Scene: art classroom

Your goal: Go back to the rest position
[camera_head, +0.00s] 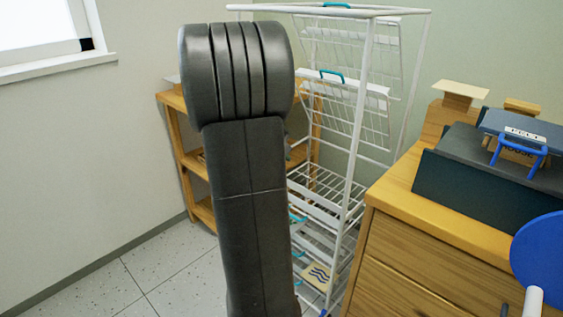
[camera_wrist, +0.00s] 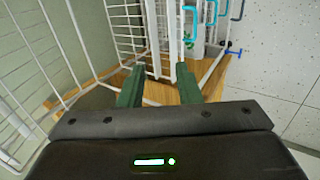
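My gripper (camera_wrist: 159,86) shows in the wrist view with its two green fingers apart and nothing visible held between them. Beyond the fingertips are white rack bars and a wooden surface. In the head view my dark arm stands upright in the middle and the gripper is hidden. The white wire rack (camera_head: 362,120) with teal handles stands just behind and right of my arm. It also shows in the wrist view (camera_wrist: 62,45), close around the gripper; I cannot tell whether they touch.
A wooden shelf (camera_head: 176,103) stands by the wall, partly hidden by my arm. A wooden cabinet (camera_head: 425,262) at right carries a dark box (camera_head: 450,178) and a blue-handled item (camera_head: 517,147). A blue disc (camera_head: 543,252) is at the right edge. Speckled floor (camera_head: 95,290) at left is clear.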

